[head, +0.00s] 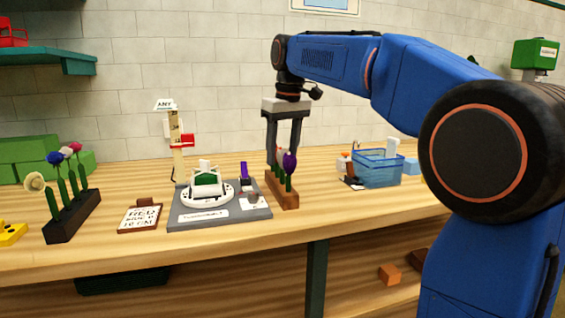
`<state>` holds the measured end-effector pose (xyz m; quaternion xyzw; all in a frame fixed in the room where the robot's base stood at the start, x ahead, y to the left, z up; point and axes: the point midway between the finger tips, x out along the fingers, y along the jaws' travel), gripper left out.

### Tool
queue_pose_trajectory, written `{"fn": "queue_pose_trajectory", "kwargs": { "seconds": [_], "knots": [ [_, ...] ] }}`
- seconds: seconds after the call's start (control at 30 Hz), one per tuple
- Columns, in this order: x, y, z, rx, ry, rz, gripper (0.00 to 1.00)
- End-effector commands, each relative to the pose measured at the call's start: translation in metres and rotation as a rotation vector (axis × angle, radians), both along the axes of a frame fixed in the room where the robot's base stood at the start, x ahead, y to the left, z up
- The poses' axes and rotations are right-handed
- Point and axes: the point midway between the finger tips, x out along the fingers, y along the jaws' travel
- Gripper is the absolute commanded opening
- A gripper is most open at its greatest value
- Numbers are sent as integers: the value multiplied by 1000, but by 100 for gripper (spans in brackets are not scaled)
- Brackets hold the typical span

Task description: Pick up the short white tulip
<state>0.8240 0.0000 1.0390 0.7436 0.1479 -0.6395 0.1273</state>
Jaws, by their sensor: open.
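My gripper (284,148) points down over the brown wooden flower holder (291,201), its jaws open and apart. Several green stems stand in this holder. A dark purple tulip (290,162) is at the near side, close to the right finger. A small pale or reddish head shows between the fingers, partly hidden; I cannot tell whether it is the short white tulip.
A grey station (185,214) with a white round dish is left of the brown holder. A ruler post (176,140) stands behind it. A sign card (139,218) lies further left. A blue clear tub (378,172) stands right.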

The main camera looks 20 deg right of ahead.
Motion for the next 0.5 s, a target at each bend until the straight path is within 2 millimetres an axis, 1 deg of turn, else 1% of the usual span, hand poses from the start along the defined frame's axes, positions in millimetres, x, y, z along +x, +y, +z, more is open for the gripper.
{"fn": "queue_pose_trajectory", "kwargs": {
  "seconds": [0.07,0.1,0.2,0.5],
  "knots": [
    [0,0,0,0,0,0,52],
    [0,0,0,0,0,0,42],
    [0,0,0,0,0,0,19],
    [0,0,1,0,0,0,19]
  ]
}}
